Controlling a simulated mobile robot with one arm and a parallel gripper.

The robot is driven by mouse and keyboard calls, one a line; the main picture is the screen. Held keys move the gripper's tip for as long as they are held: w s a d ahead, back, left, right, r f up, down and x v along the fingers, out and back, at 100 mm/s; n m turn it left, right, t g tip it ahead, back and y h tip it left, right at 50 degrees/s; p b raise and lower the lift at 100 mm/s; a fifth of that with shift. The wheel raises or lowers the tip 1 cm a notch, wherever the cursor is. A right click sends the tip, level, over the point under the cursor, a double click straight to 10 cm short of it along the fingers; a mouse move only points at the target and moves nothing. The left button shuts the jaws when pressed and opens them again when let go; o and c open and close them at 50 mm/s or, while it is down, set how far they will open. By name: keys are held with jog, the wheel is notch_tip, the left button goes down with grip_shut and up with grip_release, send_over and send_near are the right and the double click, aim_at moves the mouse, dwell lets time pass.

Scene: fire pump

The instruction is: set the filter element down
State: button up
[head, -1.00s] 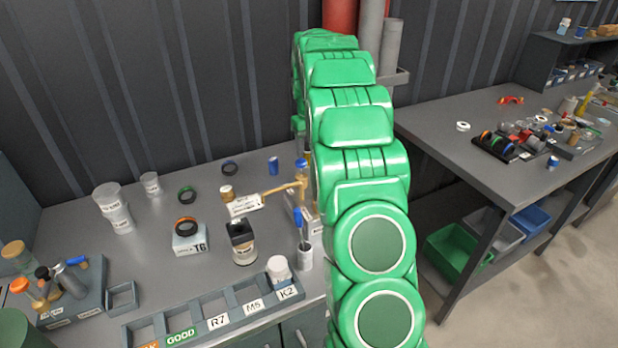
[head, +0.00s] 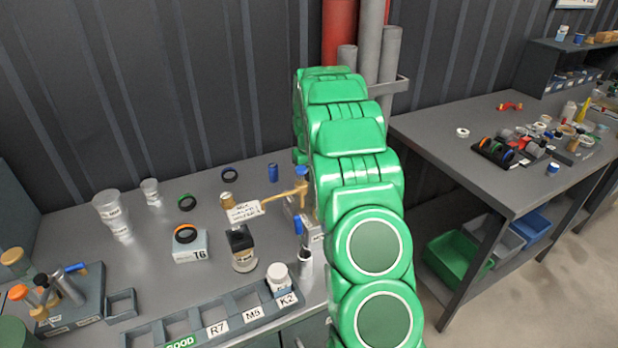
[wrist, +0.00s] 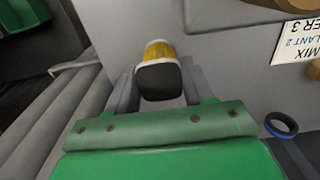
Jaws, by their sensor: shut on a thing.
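The filter element (wrist: 159,50) shows in the wrist view as a small yellow pleated cylinder with a pale rim and a dark near end. My gripper (wrist: 158,88) is shut on it, with the dark end between the two grey fingers. Whether its far end touches the grey surface beyond, I cannot tell. In the head view my green arm hides both the gripper and the filter element.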

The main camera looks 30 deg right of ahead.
aim_at(309, 176)
jog(key=shift+f, duration=0.1)
jog(key=o, duration=1)
jog(key=shift+o, duration=0.2)
notch_tip(309, 176, up, 12)
jog(key=f, duration=0.1)
jog(key=s+a+r, duration=0.8)
jog(key=s+a, duration=0.2)
jog(key=s, duration=0.1)
jog(key=s+a, duration=0.4)
jog(key=s, duration=0.9)
jog(key=s+a+f+g, duration=0.1)
jog(key=s+a, duration=0.4)
jog(key=s, duration=0.8)
jog(key=s+a+f, duration=0.1)
jog(key=s+a, duration=0.3)
jog(key=s, duration=0.9)
jog(key=shift+s+a+g, duration=0.25)
jog(key=shift+a+g, duration=0.1)
jog(key=shift+g, duration=0.05)
